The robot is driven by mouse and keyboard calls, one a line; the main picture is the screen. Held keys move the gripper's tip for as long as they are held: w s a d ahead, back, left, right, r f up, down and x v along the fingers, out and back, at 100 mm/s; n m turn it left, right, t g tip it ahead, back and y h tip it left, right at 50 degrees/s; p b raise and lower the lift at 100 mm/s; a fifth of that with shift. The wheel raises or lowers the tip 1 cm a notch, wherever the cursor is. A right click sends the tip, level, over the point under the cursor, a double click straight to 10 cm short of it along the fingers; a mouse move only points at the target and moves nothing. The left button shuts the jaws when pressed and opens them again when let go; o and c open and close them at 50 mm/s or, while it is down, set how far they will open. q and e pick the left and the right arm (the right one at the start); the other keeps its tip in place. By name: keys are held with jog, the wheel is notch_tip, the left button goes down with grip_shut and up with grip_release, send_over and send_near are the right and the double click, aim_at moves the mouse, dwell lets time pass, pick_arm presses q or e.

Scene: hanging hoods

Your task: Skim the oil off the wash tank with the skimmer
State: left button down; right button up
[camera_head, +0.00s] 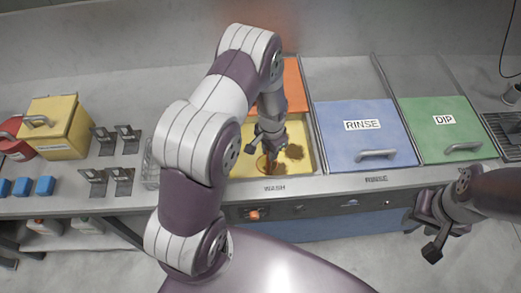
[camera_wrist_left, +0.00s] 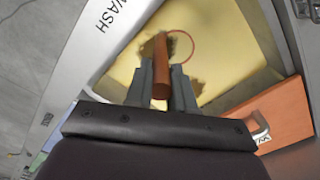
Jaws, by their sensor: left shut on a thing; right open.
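The wash tank (camera_head: 238,166) is open, with yellow liquid inside and its orange lid (camera_head: 294,88) standing at the back. Brown oil patches (camera_head: 294,152) float on the yellow surface. My left gripper (camera_head: 268,148) is over the tank and shut on the skimmer. In the left wrist view the skimmer's orange-brown handle (camera_wrist_left: 161,68) sits between the fingers of my left gripper (camera_wrist_left: 161,90). Its thin red ring (camera_wrist_left: 193,47) lies over or at the yellow liquid, beside a dark oil patch (camera_wrist_left: 180,44). I cannot tell how deep the ring is. My right gripper (camera_head: 432,232) is open and empty in front of the counter.
The blue RINSE lid (camera_head: 350,140) and green DIP lid (camera_head: 445,125) are closed, right of the wash tank. A yellow box (camera_head: 62,128), a red container (camera_head: 14,140), blue blocks (camera_head: 24,187) and metal brackets (camera_head: 106,140) stand at the left.

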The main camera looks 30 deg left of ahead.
pick_arm(q)
jog(key=shift+w+d+b, duration=1.95)
jog(key=shift+w+d, duration=1.3)
jog(key=shift+w, duration=1.25)
jog(key=s+a, duration=0.1)
jog(key=a, duration=0.8)
jog(key=shift+s+a+p, duration=0.15)
jog(key=shift+s+p, duration=0.25)
jog(key=shift+r, duration=0.1)
